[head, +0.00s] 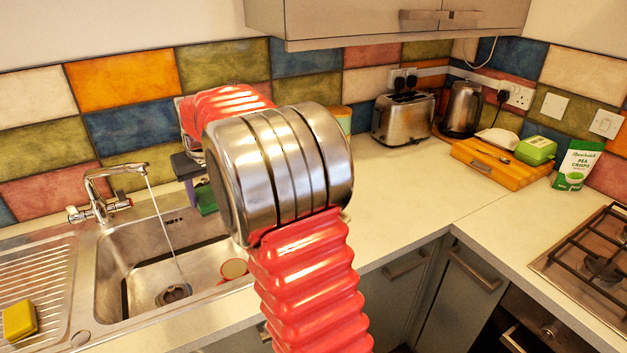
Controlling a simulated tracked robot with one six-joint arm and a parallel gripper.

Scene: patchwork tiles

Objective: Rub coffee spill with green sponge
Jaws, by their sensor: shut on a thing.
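My gripper (194,183) shows as a small dark grey part at the left of my arm, above the counter behind the sink. It is shut on the green sponge (206,198), of which only a small dark green piece shows below it. My red and metal arm hides much of the middle of the view. I see no coffee spill; the counter behind my arm is hidden. I cannot tell whether the sponge touches the counter.
Water runs from the tap (110,185) into the sink (125,265), where a round red-rimmed thing (233,268) lies. A yellow sponge (19,320) is on the drainer. A toaster (404,118), kettle (462,108) and wooden board (487,160) stand right. Counter between (400,200) is clear.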

